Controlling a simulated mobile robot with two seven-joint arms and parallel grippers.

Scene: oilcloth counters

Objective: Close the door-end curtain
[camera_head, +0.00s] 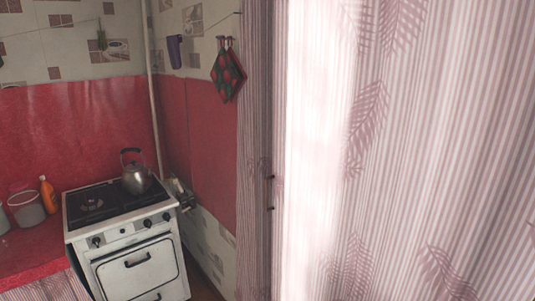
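A pink-and-white striped curtain with a leaf pattern (420,150) fills the right half of the head view, very close to me. A narrower, darker gathered length of similar striped cloth (256,130) hangs at its left. A bright, washed-out band lies between the two; I cannot tell whether it is lit cloth or an opening. Two small dark marks show at the inner edge of the narrow length, too small to identify. Neither of my grippers can be made out. The curtain's top and bottom are outside the picture.
A white stove (138,268) with a metal kettle (136,178) stands at the left. A red counter (30,250) beside it holds a bucket (27,208) and an orange bottle (48,195). Potholders (228,75) hang on the wall. Little floor shows.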

